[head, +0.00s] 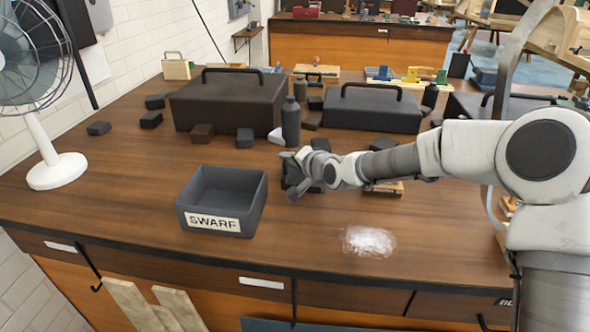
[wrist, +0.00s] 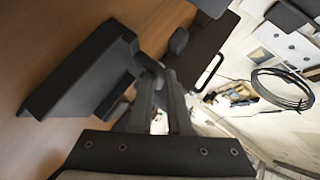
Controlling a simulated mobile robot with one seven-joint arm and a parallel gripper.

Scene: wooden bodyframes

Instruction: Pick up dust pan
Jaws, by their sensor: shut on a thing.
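The dust pan (wrist: 78,75) is a dark grey, flat-sided scoop that fills the left of the wrist view. Its handle lies between the fingers of my gripper (wrist: 158,85), which is shut on it. In the head view my gripper (head: 298,176) is over the middle of the bench, right of the SWARF bin. The dark pan there is largely hidden by my gripper, and I cannot tell whether it touches the bench.
The open grey SWARF bin (head: 190,210) stands left of my gripper. A pale dust pile (head: 368,241) lies near the front edge. Two dark toolboxes (head: 228,100) (head: 372,112), a dark bottle (head: 291,122) and small dark blocks stand behind. A fan (head: 55,170) stands far left.

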